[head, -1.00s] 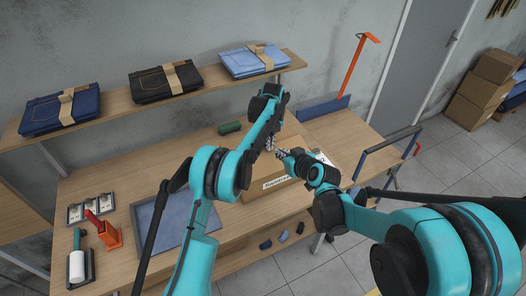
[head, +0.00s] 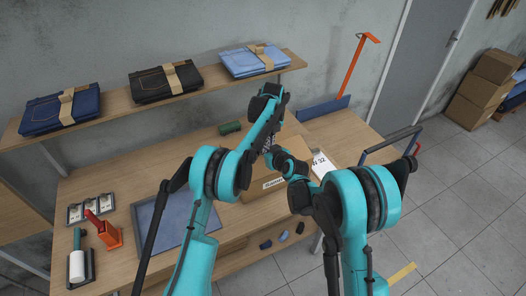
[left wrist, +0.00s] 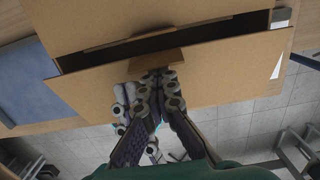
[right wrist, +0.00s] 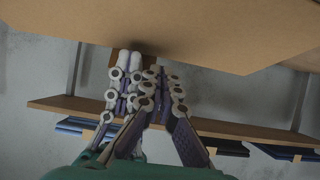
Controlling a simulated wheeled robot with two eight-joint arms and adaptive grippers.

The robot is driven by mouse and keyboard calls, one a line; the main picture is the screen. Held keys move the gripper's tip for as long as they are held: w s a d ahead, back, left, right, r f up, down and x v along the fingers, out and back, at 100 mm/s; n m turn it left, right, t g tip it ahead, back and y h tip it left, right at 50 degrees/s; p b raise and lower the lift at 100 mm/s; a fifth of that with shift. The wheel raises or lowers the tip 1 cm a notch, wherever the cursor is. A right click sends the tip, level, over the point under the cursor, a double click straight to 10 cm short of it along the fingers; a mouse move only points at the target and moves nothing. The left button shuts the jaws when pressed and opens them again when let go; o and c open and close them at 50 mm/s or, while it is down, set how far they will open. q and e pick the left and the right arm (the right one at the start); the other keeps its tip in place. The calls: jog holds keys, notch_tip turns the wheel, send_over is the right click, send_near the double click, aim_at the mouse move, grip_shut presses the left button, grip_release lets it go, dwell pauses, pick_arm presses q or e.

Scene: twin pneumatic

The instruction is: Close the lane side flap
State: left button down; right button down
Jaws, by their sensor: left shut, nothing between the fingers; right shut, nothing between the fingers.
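The cardboard box (head: 262,191) stands on the bench, partly hidden behind my arms. In the left wrist view a cardboard flap (left wrist: 225,88) with a small tab (left wrist: 150,64) lies along a dark gap beside the box's other panel (left wrist: 150,18). My left gripper (left wrist: 157,78) is shut and empty, its tips at or close to the tab; contact is unclear. In the right wrist view my right gripper (right wrist: 143,75) is shut and empty just below a cardboard panel (right wrist: 180,28), with a brown piece behind its tips. In the head view both grippers are close together and largely hidden.
A blue tray (head: 150,226), an orange tool (head: 105,233) and a white roll (head: 77,266) are on the left of the bench. A white card (head: 322,163) is right of the grippers. A shelf (head: 215,84) with folded jeans (head: 166,82) runs behind.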

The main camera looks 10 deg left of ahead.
jog(key=shift+w+a+f, duration=0.1)
jog(key=shift+f, duration=0.45)
jog(key=shift+w+a+f+g, duration=0.2)
jog(key=shift+f+g, duration=0.1)
jog(key=shift+f, duration=0.3)
pick_arm(q)
jog(key=c, duration=2.2)
grip_release()
jog(key=o, duration=1.6)
jog(key=shift+c, duration=0.2)
pick_arm(e)
jog(key=shift+d, duration=0.1)
